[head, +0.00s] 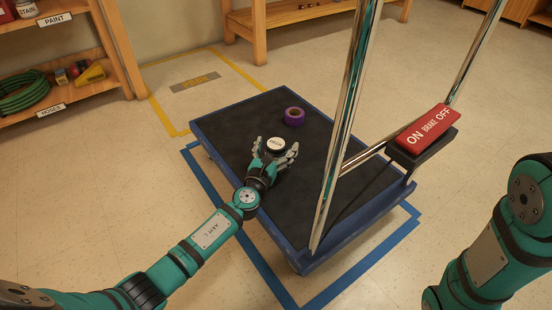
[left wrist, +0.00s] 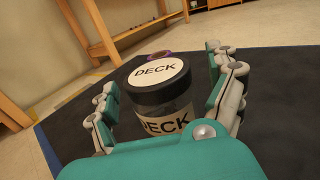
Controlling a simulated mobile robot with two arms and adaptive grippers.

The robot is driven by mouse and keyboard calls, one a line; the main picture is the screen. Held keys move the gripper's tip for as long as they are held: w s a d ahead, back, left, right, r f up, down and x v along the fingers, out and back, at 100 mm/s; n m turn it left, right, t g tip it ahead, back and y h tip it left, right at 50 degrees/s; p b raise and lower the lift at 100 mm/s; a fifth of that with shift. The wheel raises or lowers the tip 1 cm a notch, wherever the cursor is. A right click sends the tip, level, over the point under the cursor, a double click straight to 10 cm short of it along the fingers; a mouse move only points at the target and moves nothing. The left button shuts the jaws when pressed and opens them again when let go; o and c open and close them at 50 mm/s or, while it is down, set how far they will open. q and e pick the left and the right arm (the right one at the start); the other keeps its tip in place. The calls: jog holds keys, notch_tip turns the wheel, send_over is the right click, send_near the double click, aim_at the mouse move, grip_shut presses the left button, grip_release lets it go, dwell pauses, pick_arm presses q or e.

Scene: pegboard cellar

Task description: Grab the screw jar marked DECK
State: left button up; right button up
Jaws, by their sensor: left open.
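The screw jar marked DECK (head: 275,146) stands upright on the black deck of a blue-edged cart. In the left wrist view the jar (left wrist: 162,92) has a black lid with a white DECK label on top and another on its side. My left gripper (head: 274,153) is open, with its fingers on either side of the jar. In the left wrist view the left gripper (left wrist: 168,95) shows gaps between fingers and jar. The jar's lower part is hidden behind the teal palm. My right arm shows at the right edge, but its gripper is out of view.
A purple tape roll (head: 294,116) lies on the cart (head: 230,112) beyond the jar. The cart's chrome handle posts (head: 345,120) and red brake sign (head: 428,128) rise to the right. A wooden shelf (head: 75,100) holds a green hose at the left.

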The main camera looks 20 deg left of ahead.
pick_arm(q)
jog(key=shift+c, duration=0.5)
jog(key=c, duration=1.3)
jog(key=shift+r, duration=0.1)
jog(key=shift+c, duration=0.9)
jog(key=shift+r, duration=0.1)
